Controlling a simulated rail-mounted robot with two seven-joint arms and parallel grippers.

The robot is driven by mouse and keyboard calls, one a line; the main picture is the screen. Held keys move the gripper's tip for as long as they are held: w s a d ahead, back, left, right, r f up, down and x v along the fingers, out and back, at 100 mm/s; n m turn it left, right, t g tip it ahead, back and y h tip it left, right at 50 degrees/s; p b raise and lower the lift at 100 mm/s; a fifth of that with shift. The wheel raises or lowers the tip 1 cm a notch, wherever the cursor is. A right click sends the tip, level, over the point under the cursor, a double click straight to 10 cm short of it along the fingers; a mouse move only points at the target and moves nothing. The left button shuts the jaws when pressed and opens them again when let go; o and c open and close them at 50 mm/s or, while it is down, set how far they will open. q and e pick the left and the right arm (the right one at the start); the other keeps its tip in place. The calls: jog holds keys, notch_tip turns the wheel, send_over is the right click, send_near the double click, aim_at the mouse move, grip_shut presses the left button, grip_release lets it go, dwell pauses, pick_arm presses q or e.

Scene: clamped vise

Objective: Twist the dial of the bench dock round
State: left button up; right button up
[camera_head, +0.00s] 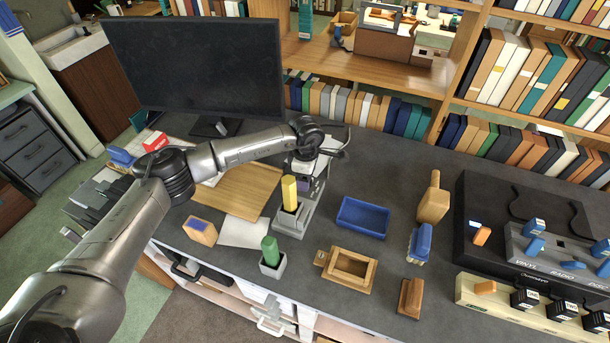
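A grey fixture (291,219), which looks like the bench dock, stands on the dark worktop with an upright yellow block (289,193) in its front part. My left arm comes in from the left, and its gripper (322,163) points down at the back end of this fixture. The gripper and wrist cover that end, so I cannot make out the dial. I cannot tell whether the fingers touch anything or are open. My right gripper is not in view.
A green cylinder (270,247) stands in a grey holder in front. A blue tray (362,216), wooden box (348,269) and brushes lie to the right, before a black switch panel (500,240). A monitor (200,68) stands behind my arm.

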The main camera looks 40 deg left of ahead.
pick_arm(q)
jog(key=shift+r+p, duration=1.9)
jog(key=shift+r, duration=1.6)
